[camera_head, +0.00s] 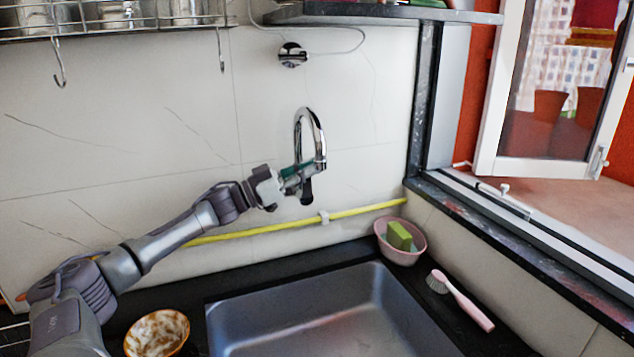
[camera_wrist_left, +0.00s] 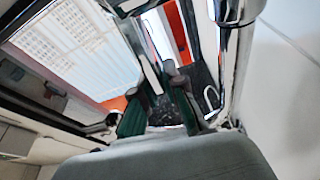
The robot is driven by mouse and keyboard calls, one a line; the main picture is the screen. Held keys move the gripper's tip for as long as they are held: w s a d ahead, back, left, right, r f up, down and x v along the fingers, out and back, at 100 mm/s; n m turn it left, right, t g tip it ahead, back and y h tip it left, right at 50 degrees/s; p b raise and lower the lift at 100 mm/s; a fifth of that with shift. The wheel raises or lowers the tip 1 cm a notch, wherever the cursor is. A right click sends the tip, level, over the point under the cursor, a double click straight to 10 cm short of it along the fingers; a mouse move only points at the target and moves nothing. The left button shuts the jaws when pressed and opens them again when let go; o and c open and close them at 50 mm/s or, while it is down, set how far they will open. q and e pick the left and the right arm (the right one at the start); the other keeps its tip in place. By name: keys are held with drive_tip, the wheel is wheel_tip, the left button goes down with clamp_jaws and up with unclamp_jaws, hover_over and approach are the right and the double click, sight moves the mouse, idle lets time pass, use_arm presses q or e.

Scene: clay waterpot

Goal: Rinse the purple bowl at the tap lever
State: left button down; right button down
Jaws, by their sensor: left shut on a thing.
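The chrome tap (camera_head: 319,135) curves out from the wall above the sink. My left gripper (camera_head: 306,186) is at the tap's lower part and is shut on the tap lever, which its fingers largely hide. In the left wrist view the green-padded fingers of this gripper (camera_wrist_left: 155,88) show, with chrome of the tap (camera_wrist_left: 234,12) at the upper right. No clearly purple bowl shows. An orange-rimmed bowl with whitish smears (camera_head: 157,333) stands on the dark counter left of the sink. My right gripper is not in view.
The metal sink (camera_head: 320,325) looks empty. A pink bowl (camera_head: 402,257) holding a green sponge (camera_head: 399,235) stands behind its right corner, near a pink brush (camera_head: 463,302). A yellow pipe (camera_head: 265,228) runs along the wall. The window (camera_head: 545,90) stands open at right.

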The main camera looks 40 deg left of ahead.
use_arm(q)
drive_tip(key=shift+w+a, duration=0.1)
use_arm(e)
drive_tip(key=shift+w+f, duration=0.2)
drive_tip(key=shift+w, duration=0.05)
use_arm(q)
drive_tip(key=c, duration=1.2)
unclamp_jaws()
drive_tip(key=shift+a+f, duration=0.1)
drive_tip(key=shift+a, duration=0.05)
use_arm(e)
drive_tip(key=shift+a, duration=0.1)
use_arm(q)
drive_tip(key=v, duration=1.1)
drive_tip(key=shift+s+a+f, duration=0.15)
drive_tip(key=shift+s+a, duration=0.15)
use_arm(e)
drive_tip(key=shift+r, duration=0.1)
